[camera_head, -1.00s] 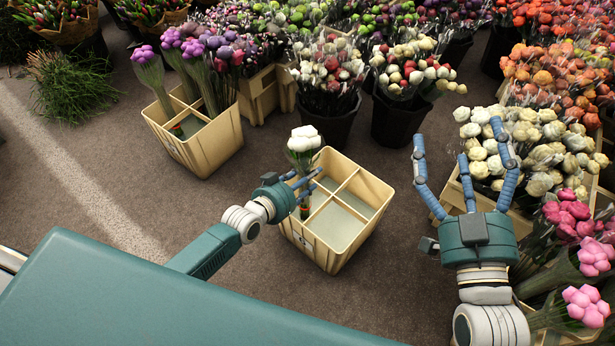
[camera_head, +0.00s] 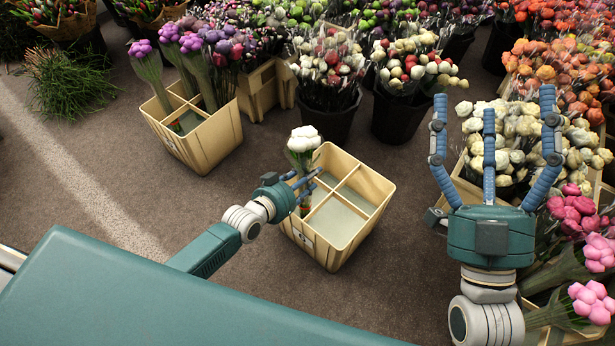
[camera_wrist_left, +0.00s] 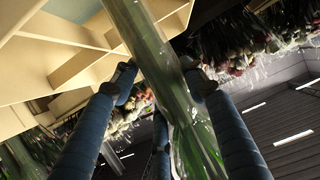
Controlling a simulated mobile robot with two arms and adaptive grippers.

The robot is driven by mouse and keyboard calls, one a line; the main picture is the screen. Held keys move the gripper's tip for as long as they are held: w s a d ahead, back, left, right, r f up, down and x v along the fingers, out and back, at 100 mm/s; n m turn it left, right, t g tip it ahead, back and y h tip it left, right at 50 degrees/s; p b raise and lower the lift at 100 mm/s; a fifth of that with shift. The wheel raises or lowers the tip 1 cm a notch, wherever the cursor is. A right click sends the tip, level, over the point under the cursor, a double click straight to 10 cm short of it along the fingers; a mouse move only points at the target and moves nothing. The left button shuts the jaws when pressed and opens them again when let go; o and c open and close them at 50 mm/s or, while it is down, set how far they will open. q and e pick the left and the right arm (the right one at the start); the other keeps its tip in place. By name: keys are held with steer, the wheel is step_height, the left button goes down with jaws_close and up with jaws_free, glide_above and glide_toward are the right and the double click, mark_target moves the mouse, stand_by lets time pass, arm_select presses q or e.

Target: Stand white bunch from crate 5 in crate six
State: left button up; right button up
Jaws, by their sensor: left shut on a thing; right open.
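The white bunch (camera_head: 304,141) stands roughly upright in the back-left compartment of the near divided crate (camera_head: 340,246). Its white heads rise above the rim and its stems go down inside. My left gripper (camera_head: 308,186) is shut on the stems. In the left wrist view my left gripper's fingers (camera_wrist_left: 160,85) close around the wrapped green stems (camera_wrist_left: 165,75), with the crate's dividers (camera_wrist_left: 60,50) beside them. Whether the stem ends touch the crate floor is hidden. My right gripper (camera_head: 492,125) is open and empty at the right, above cream flowers. No crate numbers are readable.
Another divided crate (camera_head: 213,148) at the back left holds several purple bunches (camera_head: 192,45). Black buckets of mixed flowers (camera_head: 327,124) stand behind. Pink bunches (camera_head: 587,300) and cream flowers (camera_head: 510,120) crowd the right. Brown floor (camera_head: 400,270) is clear around the near crate.

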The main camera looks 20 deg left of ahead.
steer(key=shift+s+r, duration=0.2)
steer(key=shift+r, duration=0.1)
arm_select(q)
steer(key=shift+f, duration=0.1)
steer(key=shift+f+b, duration=0.4)
steer(key=shift+f, duration=0.1)
steer(key=o, duration=1.4)
steer(key=shift+o, duration=0.6)
steer(key=shift+f, duration=0.1)
steer(key=o, duration=0.5)
steer(key=shift+o, duration=0.2)
arm_select(e)
steer(key=s+r+t, duration=0.1)
steer(key=s+r+t+y, duration=0.1)
steer(key=s+r, duration=0.1)
steer(key=shift+d, duration=0.2)
steer(key=shift+w, duration=0.1)
